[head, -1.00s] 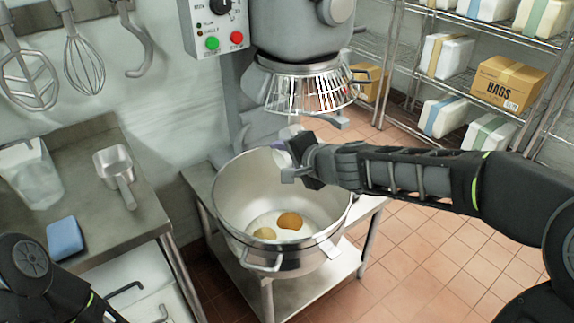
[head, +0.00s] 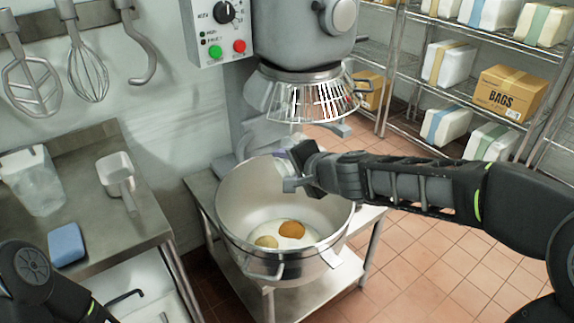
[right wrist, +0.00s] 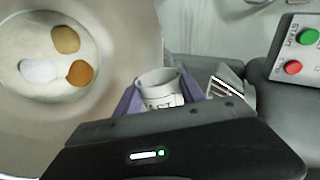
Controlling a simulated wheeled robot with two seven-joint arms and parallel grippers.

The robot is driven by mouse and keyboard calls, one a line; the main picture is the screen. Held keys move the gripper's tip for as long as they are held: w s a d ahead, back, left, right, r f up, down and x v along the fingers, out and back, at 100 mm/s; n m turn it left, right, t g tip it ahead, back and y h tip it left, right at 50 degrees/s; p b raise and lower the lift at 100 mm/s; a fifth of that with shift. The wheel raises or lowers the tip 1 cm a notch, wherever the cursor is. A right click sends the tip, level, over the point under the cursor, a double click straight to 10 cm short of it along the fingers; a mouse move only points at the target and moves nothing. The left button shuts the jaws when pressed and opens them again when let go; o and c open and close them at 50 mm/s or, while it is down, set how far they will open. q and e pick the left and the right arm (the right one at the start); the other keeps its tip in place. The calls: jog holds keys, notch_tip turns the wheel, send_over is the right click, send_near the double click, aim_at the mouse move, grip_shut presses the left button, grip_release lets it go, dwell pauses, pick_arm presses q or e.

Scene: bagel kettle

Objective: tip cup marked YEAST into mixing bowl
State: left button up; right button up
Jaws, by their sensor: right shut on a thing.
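The steel mixing bowl (head: 232,205) stands on a low steel table under the mixer. In it lie a white heap (right wrist: 38,71), a tan heap (right wrist: 65,39) and an orange-brown heap (right wrist: 80,73). My right gripper (head: 288,168) is over the bowl's back right rim. In the right wrist view its purple fingers (right wrist: 165,98) are shut on a small white cup (right wrist: 160,92) with dark lettering, too small to read. My left gripper is out of view.
The mixer's wire guard (head: 305,95) hangs just above and behind my right gripper. A steel side table (head: 90,185) at left holds a clear container (head: 35,180), a scoop (head: 117,172) and a blue sponge (head: 66,243). Shelves (head: 440,90) stand at back right.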

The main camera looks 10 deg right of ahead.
dwell(0.4)
jog(key=shift+d+r+m+p, duration=0.15)
jog(key=shift+m+p, duration=0.15)
jog(key=shift+p, duration=0.2)
jog(key=shift+w+d+m+g+y+p, duration=0.1)
jog(key=shift+d+m+g+y+p, duration=0.15)
jog(key=shift+m+y+p, duration=0.2)
jog(key=shift+w+d+m+g+y+p, duration=0.15)
jog(key=shift+m+g+y+p, duration=0.15)
jog(key=shift+m+y, duration=0.2)
jog(key=shift+w+d+f+m+y+p, duration=0.1)
jog(key=shift+d+f+m+y+p, duration=0.15)
jog(key=shift+m+y, duration=0.35)
jog(key=shift+d+f+m+y+p, duration=0.15)
jog(key=shift+f+m+y+p, duration=0.15)
jog(key=shift+m+y, duration=0.2)
jog(key=shift+w+d+f+m+g+y, duration=0.1)
jog(key=shift+m+g+y, duration=0.1)
jog(key=shift+m+y, duration=0.35)
jog(key=shift+d+f+m+g+y, duration=0.1)
jog(key=shift+m+g+y, duration=0.05)
jog(key=shift+m+y, duration=0.3)
jog(key=shift+r, duration=0.1)
jog(key=shift+a, duration=0.1)
